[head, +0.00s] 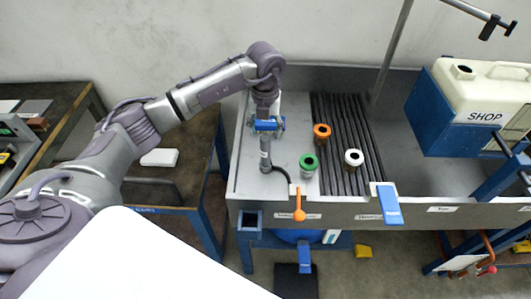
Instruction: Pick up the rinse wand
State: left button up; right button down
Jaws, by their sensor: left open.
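My left gripper (268,124) points down over the left end of the grey sink bench (238,165). Its jaws are open, with blue parts at the fingers. Directly below it is a slim grey upright piece with a dark lower end, which looks like the rinse wand (264,152). A black hose curves from its foot toward the bench's front edge. The gripper overlaps the wand's top in this view, so I cannot tell whether they touch. My right gripper is not in view.
Green (308,162), orange (321,131) and white (353,157) ringed fittings stand on or beside the dark ribbed rack (345,115). A white SHOP jug (482,95) sits in a blue cradle at right.

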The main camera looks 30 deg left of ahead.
aim_at(265, 137)
pick_arm(q)
jog(key=shift+f+p, duration=0.65)
jog(key=shift+f, duration=1.3)
grip_shut()
